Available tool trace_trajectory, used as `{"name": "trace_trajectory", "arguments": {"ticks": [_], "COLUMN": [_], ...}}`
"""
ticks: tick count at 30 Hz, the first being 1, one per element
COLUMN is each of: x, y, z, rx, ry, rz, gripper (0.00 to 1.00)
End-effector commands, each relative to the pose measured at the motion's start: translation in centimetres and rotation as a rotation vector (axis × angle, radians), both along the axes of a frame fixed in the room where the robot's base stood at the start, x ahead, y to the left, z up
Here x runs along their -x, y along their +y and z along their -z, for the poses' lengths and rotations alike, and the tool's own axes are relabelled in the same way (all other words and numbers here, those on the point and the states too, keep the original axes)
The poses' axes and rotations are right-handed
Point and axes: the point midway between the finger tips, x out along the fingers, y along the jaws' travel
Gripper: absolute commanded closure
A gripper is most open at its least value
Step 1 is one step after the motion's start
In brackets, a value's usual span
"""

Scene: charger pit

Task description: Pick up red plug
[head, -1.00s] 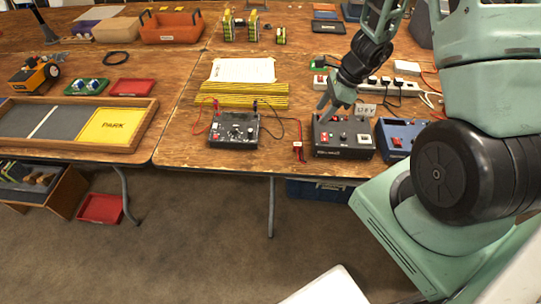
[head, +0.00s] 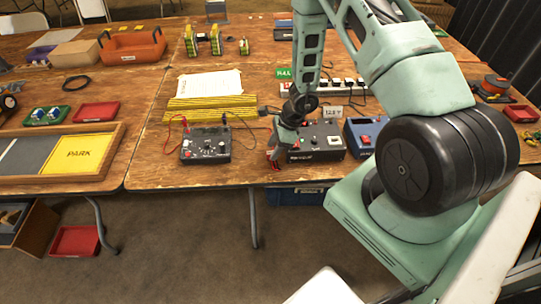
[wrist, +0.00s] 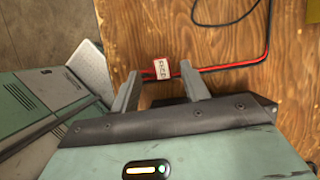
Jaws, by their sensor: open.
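The red plug (wrist: 161,69) lies on the wooden table, with a pale label around it and a red and a black lead running off to the right in the wrist view. My gripper (wrist: 160,88) is open, and its two fingers point at the plug from either side, with the plug just beyond the fingertips. In the head view my gripper (head: 274,153) is low by the front table edge, left of the black box. The red plug shows there only as a small red patch (head: 275,166), mostly hidden by the gripper.
A black meter box (head: 206,146) with red and black leads stands left of my gripper. A dark box with a display (head: 318,141) stands close on the right, and a blue box (head: 364,133) beyond it. The front table edge is very near the plug.

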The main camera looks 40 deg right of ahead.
Motion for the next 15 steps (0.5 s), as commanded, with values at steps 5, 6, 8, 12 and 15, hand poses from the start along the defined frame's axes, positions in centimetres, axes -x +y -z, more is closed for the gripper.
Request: {"name": "trace_trajectory", "arguments": {"ticks": [5,6,8,12,15], "x": [-0.6,-0.6,-0.7,-0.8,-0.9], "y": [0.6,0.7,0.9,0.9,0.9], "z": [2.0,2.4,2.8,3.2,3.2], "rx": [-0.001,0.0,0.0,0.0,0.0], "ry": [0.002,0.002,0.002,0.0,0.0], "rz": [-0.001,-0.001,-0.001,0.0,0.0], "gripper": [0.55,0.55,0.55,0.55,0.55]}}
